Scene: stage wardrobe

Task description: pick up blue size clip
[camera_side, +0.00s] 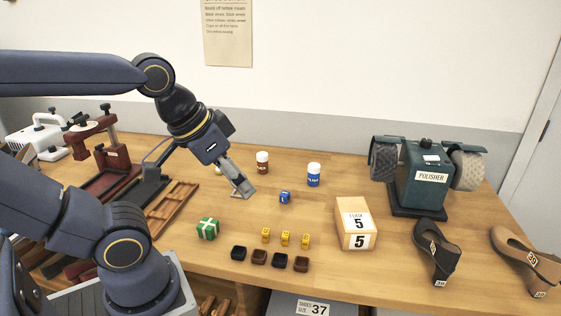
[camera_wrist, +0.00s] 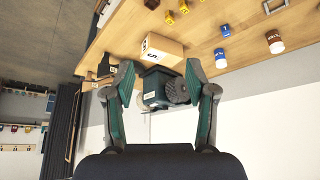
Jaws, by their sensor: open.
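The blue size clip (camera_side: 285,197) is a small blue cube on the wooden table, in front of the blue jar (camera_side: 313,175). In the wrist view the blue clip (camera_wrist: 225,30) shows near the top, right of the middle. My gripper (camera_side: 242,188) is above the table, left of the clip and apart from it. In the wrist view my gripper (camera_wrist: 160,82) has its two fingers spread with nothing held between them; the polisher shows behind the gap.
A brown jar (camera_side: 262,162) stands behind the clip.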

